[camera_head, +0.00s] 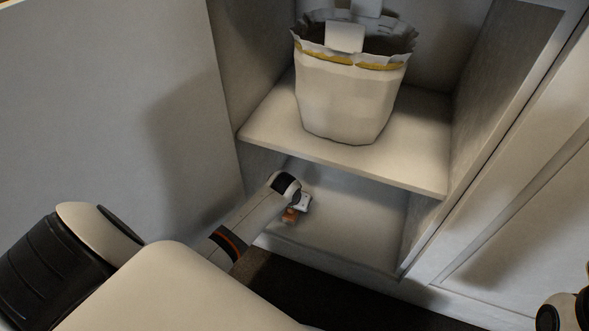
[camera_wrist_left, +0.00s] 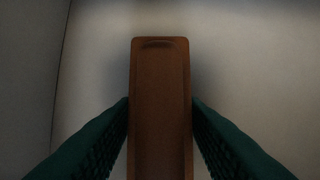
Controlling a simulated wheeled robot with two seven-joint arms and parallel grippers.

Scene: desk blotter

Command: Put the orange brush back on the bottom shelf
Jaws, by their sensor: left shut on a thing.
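The orange brush (camera_wrist_left: 160,105) is between the two dark green fingers of my left gripper (camera_wrist_left: 160,125) in the left wrist view, with a finger against each side. In the head view my left gripper (camera_head: 298,209) reaches into the lower compartment, and only a small orange part of the brush (camera_head: 290,215) shows. The bottom shelf (camera_head: 345,225) is a pale board below and around the gripper. I cannot tell whether the brush touches it. My right gripper is not clearly visible; only a piece of my right arm shows at the lower right edge.
A white basket (camera_head: 350,95) with a yellow band stands on the upper shelf (camera_head: 270,125), whose front edge is above my left gripper. A grey side panel is at the left. The right part of the bottom shelf is bare.

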